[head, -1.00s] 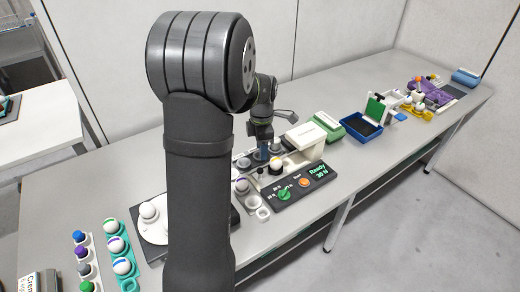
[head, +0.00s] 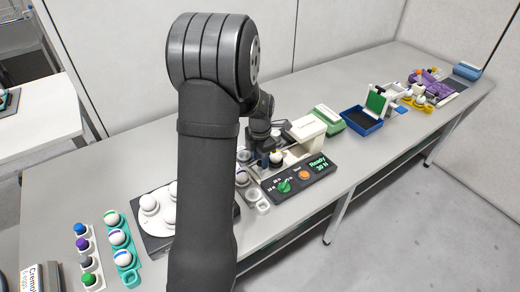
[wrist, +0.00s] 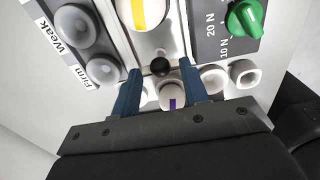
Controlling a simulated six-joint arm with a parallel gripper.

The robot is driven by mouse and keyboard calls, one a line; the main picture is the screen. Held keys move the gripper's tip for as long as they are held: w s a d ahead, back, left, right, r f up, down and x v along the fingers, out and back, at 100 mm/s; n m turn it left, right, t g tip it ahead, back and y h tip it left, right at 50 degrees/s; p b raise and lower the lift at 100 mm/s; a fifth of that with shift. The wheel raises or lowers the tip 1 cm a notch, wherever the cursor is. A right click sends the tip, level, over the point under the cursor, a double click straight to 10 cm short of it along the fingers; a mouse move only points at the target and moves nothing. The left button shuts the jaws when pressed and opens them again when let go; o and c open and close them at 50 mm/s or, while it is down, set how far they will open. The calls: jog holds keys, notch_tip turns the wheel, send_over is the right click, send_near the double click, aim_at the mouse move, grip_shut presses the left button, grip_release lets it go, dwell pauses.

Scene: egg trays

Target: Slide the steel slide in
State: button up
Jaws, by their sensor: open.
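The steel slide (wrist: 150,48) shows in the wrist view as a pale flat strip with a round black knob (wrist: 160,67) at its near end. A white egg with a yellow band (wrist: 146,12) sits on it; this egg also shows in the head view (head: 276,158) in front of the cream tester (head: 306,129). My gripper (wrist: 160,69) is open, with one blue finger on each side of the knob and a visible gap to both. In the head view the fingers are mostly hidden by my arm.
The control panel (head: 300,178) reads "Ready 30 N" and has a green dial (wrist: 245,18). A white egg with a purple mark (wrist: 172,95) stands in a cup row below my fingers. Grey cups labelled Weak and Firm (wrist: 73,25) lie to the left. Bench space right of the panel is clear.

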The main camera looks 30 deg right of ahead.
jog(key=shift+f, duration=1.2)
jog(key=shift+f, duration=0.25)
jog(key=c, duration=0.8)
jog(key=shift+d, duration=4.45)
jog(key=o, duration=0.8)
jog(key=shift+r, duration=3)
